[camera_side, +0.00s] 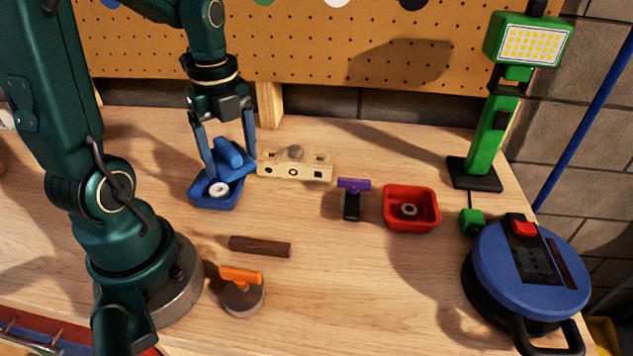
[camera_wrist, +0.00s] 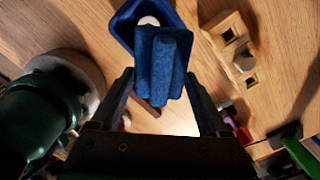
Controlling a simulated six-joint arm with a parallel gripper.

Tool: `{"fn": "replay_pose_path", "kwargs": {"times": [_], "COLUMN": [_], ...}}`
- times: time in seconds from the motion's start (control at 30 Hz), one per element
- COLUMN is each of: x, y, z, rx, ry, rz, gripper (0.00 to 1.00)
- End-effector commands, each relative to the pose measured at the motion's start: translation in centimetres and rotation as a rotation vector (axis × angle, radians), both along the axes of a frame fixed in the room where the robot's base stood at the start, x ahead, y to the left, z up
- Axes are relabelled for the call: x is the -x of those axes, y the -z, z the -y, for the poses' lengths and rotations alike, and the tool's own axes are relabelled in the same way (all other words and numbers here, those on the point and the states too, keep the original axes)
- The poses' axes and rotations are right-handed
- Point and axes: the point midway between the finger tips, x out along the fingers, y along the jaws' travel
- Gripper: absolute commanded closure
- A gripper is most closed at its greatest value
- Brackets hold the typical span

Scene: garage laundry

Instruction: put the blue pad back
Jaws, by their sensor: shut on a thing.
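The blue pad (camera_side: 231,156) is a small ridged block between the fingers of my gripper (camera_side: 229,166). My gripper is shut on it and holds it over the upper right part of a blue tray (camera_side: 212,200). In the wrist view the pad (camera_wrist: 163,62) sits between the fingertips (camera_wrist: 159,78) and covers part of the tray (camera_wrist: 122,30). A white ring (camera_side: 218,189) lies in the tray. I cannot tell whether the pad touches the tray; its underside is hidden.
A pale wooden block (camera_side: 290,171) with holes stands just right of the tray. Further right are a purple-handled tool (camera_side: 353,186) and a red tray (camera_side: 400,220). A green lamp (camera_side: 490,140) and blue reel (camera_side: 525,270) stand right.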

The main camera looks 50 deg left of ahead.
Motion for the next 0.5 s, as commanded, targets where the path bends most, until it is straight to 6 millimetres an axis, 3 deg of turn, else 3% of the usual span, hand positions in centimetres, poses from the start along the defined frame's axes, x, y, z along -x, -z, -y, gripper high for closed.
{"fn": "replay_pose_path", "kwargs": {"times": [0.3, 0.5], "x": [-3.1, -4.1], "y": [3.4, 4.4], "z": [4.7, 6.0], "rx": [0.001, 0.0], "ry": [0.008, 0.002], "rz": [-0.004, -0.001], "gripper": [0.82, 0.82]}}
